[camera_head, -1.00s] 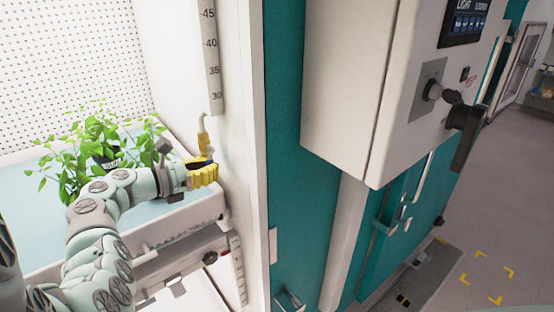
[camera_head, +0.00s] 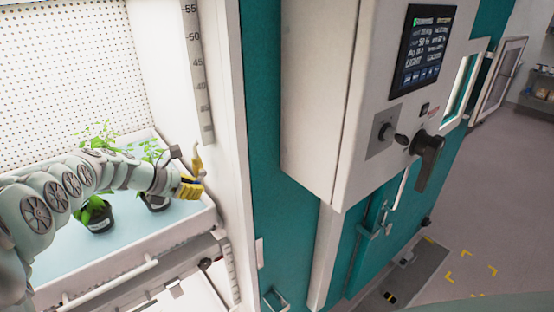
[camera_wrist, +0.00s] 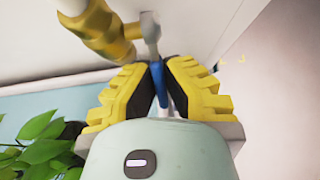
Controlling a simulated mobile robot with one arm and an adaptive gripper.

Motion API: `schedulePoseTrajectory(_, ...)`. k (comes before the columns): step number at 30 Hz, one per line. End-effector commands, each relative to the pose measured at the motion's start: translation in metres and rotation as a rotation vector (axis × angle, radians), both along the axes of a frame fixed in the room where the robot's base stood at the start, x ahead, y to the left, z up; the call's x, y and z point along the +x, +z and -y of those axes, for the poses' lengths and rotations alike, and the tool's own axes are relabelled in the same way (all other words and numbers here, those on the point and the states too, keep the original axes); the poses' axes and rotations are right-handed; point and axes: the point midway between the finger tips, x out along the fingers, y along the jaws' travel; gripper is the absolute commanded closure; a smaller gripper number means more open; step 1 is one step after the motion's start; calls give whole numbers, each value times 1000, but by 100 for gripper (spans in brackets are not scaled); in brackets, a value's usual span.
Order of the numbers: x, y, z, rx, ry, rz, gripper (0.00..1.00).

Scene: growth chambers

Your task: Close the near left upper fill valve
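The fill valve (camera_wrist: 97,30) is a brass-yellow fitting under a pale surface in the wrist view, with a grey metal stem beside it. Its blue handle (camera_wrist: 160,84) stands between the two yellow, ridged fingers of my gripper (camera_wrist: 163,82). The fingers are closed in on the handle from both sides and hide part of it. In the head view the valve (camera_head: 197,160) is a small yellow piece at the chamber's right inner wall. My gripper (camera_head: 190,187) is right at it, just below. The handle cannot be made out clearly in the head view.
Potted plants (camera_head: 98,219) stand on the pale blue tray (camera_head: 150,233) close to my arm. The white chamber wall with a scale (camera_head: 197,70) borders the gripper on the right. A control box (camera_head: 325,100) juts out further right. Open floor (camera_head: 490,180) lies beyond.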

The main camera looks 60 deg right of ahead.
Motion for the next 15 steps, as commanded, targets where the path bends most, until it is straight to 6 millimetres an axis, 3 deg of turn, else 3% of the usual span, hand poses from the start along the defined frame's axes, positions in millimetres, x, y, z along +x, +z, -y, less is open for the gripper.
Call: schedulePoseTrajectory(15,1,7,-4,213,-5,73,100)
